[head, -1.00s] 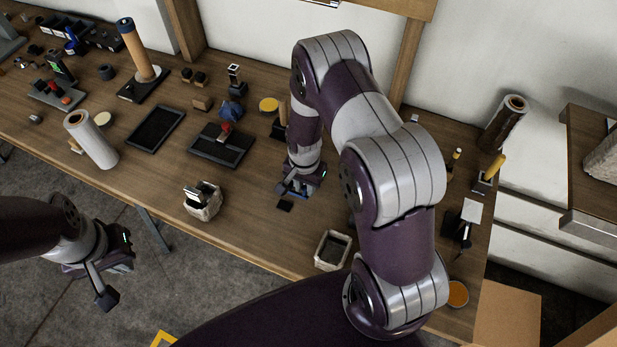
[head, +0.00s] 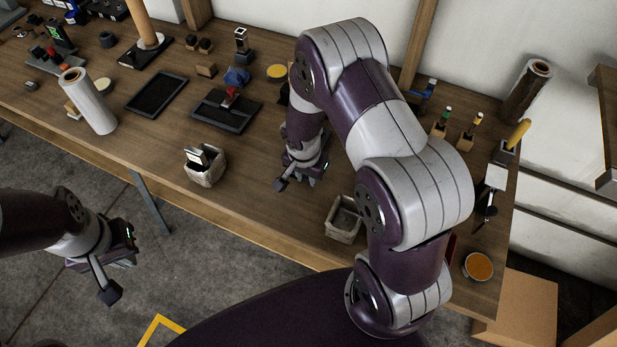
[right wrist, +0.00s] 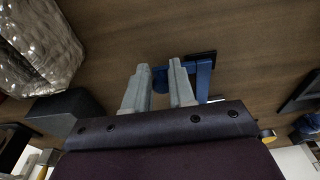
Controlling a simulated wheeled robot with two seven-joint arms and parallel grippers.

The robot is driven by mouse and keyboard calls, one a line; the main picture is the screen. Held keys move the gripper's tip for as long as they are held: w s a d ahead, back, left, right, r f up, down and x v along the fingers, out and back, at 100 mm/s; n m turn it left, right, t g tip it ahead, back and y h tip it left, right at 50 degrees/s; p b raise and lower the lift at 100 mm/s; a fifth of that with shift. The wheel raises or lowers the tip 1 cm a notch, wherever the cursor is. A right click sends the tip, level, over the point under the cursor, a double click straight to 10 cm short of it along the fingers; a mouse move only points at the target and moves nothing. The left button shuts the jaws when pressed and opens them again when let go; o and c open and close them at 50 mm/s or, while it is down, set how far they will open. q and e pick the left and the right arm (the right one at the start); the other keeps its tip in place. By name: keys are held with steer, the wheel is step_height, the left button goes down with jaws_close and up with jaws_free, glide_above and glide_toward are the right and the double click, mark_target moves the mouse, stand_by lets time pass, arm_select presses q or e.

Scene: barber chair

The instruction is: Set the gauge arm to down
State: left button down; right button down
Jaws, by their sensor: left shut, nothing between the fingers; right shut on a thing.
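A blue bar-shaped part (right wrist: 203,80) with a dark plate beside it shows in the right wrist view. It looks like the gauge arm, but I cannot tell for sure. My right gripper (right wrist: 163,82) is shut on a blue piece that shows between its fingers. In the head view my right gripper (head: 312,177) is low over the bench, and the wrist hides most of what it holds. Whether the arm is up or down cannot be told. My left gripper (head: 124,261) is shut and empty, off the bench's front edge at the left.
The wooden bench (head: 250,195) has an open bin (head: 344,222) right of the right gripper and a filled bin (head: 204,166) to its left. Small items stand at the back.

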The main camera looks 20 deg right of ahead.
steer(key=shift+s+a+f, duration=0.15)
steer(key=shift+s+f, duration=0.1)
steer(key=shift+s, duration=0.05)
steer(key=shift+a, duration=0.15)
steer(key=c, duration=1.6)
jaws_free()
steer(key=shift+w, duration=0.15)
steer(key=o, duration=0.4)
steer(key=shift+d+r, duration=0.1)
steer(key=shift+d, duration=0.1)
steer(key=shift+w+d, duration=0.1)
steer(key=shift+d, duration=0.1)
steer(key=shift+a+r, duration=0.15)
steer(key=shift+r, duration=0.15)
steer(key=r, duration=0.4)
steer(key=s+r, duration=0.1)
steer(key=r, duration=0.3)
steer(key=a+r, duration=0.1)
steer(key=r, duration=0.2)
steer(key=shift+s+a+r, duration=0.1)
steer(key=shift+s+r, duration=0.05)
steer(key=shift+r, duration=0.25)
